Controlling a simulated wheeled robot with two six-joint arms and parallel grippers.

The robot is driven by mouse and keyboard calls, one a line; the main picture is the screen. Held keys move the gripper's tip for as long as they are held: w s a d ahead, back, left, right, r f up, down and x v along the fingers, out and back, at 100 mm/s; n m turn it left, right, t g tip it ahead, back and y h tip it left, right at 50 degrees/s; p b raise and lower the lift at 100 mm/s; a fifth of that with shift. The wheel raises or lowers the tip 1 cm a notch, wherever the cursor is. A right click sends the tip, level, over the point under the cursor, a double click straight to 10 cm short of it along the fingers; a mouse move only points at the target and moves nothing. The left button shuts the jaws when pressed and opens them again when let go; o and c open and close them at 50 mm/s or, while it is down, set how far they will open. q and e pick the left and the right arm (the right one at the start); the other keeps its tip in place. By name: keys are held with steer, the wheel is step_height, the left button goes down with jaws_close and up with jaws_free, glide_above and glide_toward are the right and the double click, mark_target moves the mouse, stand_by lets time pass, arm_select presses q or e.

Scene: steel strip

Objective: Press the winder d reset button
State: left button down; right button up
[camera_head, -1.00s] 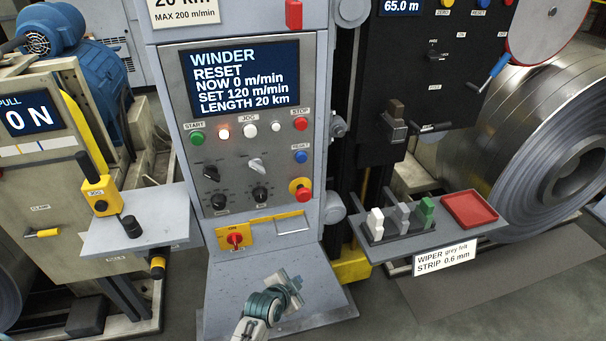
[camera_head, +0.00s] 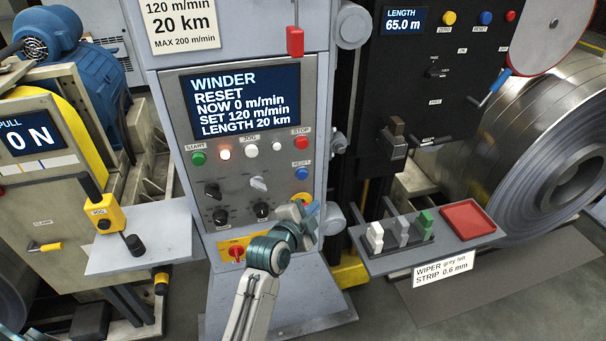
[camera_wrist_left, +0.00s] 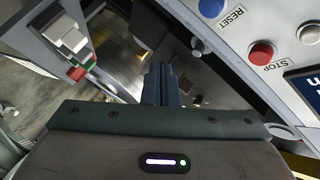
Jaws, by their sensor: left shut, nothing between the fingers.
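The blue reset button (camera_head: 301,174) sits on the right side of the winder panel, below the red stop button (camera_head: 301,143). The winder display (camera_head: 243,103) reads RESET, NOW 0 m/min, SET 120 m/min, LENGTH 20 km. My left gripper (camera_head: 308,215) is shut and empty, below the blue button and in front of the panel's lower right, partly covering the yellow-based emergency stop there. In the left wrist view the shut fingers (camera_wrist_left: 161,85) point past the panel edge, apart from the blue button (camera_wrist_left: 211,7) at the top. My right gripper is not in view.
A shelf right of the panel carries white, grey and green blocks (camera_head: 401,231) and a red tray (camera_head: 468,220). A second black panel with its own blue reset button (camera_head: 486,18) stands at the upper right. A large steel coil (camera_head: 560,165) is at far right.

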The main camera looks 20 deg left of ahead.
mark_target(306, 176)
arm_select(q)
steer(key=w+a+b, duration=0.2)
steer(key=w+a, duration=0.3)
steer(key=w, duration=0.2)
steer(key=shift+w, duration=0.2)
stand_by(1.4)
steer(key=shift+w, duration=0.1)
stand_by(0.8)
steer(key=shift+w+a, duration=0.2)
steer(key=shift+w, duration=0.05)
steer(key=shift+w+a, duration=0.35)
steer(key=shift+w, duration=0.15)
stand_by(0.9)
stand_by(0.3)
steer(key=shift+s+d, duration=0.6)
steer(key=shift+s, duration=0.25)
